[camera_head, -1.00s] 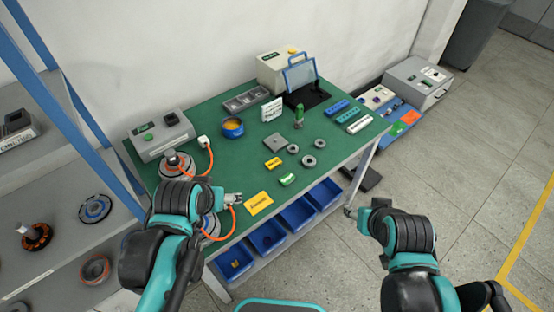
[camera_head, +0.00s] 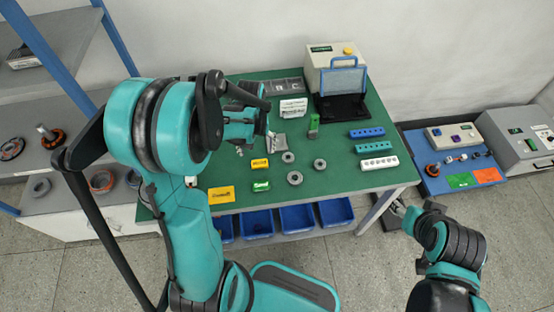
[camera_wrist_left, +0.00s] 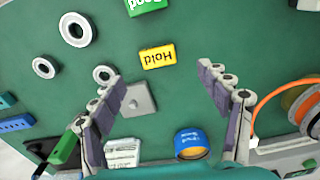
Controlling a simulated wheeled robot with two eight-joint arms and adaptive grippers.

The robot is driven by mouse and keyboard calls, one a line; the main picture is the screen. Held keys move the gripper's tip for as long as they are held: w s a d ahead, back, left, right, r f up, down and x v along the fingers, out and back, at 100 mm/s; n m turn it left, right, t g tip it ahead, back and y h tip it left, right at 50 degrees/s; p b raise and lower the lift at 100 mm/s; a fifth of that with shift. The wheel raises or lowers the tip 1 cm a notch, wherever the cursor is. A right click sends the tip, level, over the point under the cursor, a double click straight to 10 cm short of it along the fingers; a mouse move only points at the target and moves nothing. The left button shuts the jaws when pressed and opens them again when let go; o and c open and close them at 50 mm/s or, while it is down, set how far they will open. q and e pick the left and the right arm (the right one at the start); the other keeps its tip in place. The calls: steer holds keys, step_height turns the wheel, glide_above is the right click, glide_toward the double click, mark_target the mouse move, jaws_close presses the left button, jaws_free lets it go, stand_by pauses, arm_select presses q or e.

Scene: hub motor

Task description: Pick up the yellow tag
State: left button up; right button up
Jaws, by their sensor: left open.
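My left gripper (camera_head: 257,147) is above the table by the yellow tag's far side.
A larger yellow card (camera_head: 221,195) lies at the front left edge. Several grey rings (camera_head: 295,178) lie right of the tags. A blue cup (camera_wrist_left: 191,142) stands near the left gripper. Blue bins (camera_head: 297,218) hang under the front edge.

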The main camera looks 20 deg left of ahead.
mark_target(260, 163)
arm_select(q)
steer(key=shift+w+d+f, duration=0.15)
steer(key=shift+w+f, duration=0.05)
steer(key=shift+f, duration=0.2)
step_height(260, 163, down, 3)
steer(key=shift+s+r+b, duration=0.1)
steer(key=shift+r+b, duration=0.1)
steer(key=shift+b, duration=0.35)
steer(key=f, duration=0.1)
steer(key=f+b, duration=0.1)
steer(key=f, duration=0.1)
steer(key=f+b, duration=0.1)
steer(key=f, duration=0.1)
steer(key=shift+w, duration=0.3)
steer(key=c, duration=1)
